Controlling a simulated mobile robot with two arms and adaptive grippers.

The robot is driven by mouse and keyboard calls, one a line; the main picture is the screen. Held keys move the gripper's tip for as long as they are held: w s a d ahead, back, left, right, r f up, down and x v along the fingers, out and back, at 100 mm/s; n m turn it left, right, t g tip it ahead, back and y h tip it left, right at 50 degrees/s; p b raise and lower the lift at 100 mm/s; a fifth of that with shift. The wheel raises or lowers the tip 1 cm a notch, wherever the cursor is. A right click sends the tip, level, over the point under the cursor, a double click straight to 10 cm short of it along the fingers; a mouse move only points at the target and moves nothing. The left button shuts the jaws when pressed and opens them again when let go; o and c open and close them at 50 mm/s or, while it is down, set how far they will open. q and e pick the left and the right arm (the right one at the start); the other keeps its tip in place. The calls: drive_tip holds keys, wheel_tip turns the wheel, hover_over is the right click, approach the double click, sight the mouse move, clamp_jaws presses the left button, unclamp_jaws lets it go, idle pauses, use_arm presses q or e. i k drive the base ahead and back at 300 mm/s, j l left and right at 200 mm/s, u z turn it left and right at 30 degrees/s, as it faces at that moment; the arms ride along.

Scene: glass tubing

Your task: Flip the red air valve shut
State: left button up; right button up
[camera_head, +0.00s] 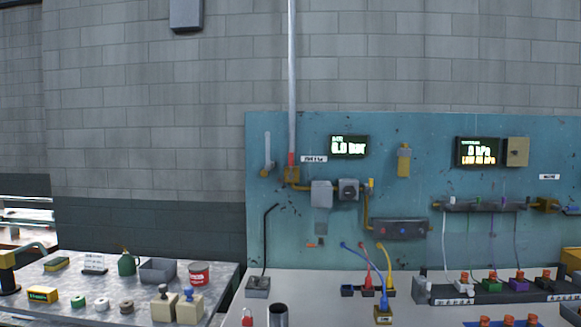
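A small red part (291,158), which looks like the air valve's lever, stands upright at the lower end of the grey vertical pipe (292,80) on the teal wall panel. Just below it is a brass-coloured fitting (291,176). The red part lines up with the pipe. It is too small to tell its exact shape. A dark display (349,147) to its right shows a green-white reading in bar. Neither of my grippers shows in the head view.
Grey regulator boxes (322,194) and a yellow-brown pipe stand right of the fitting. A pale bench (330,283) below carries coloured hoses, connectors and a dark cylinder (278,315). A metal table (120,285) at left holds a green can, a red tin and small parts.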

sight(292, 176)
drive_tip(key=i+j+z, duration=0.3)
drive_tip(key=j, duration=0.3)
drive_tip(key=i+j+z, duration=0.1)
drive_tip(key=j+z, duration=0.15)
drive_tip(key=j, duration=0.35)
drive_tip(key=i+j+z, duration=0.1)
drive_tip(key=j+z, duration=0.2)
drive_tip(key=j, duration=0.4)
drive_tip(key=j+z, duration=0.3)
drive_tip(key=j, duration=0.35)
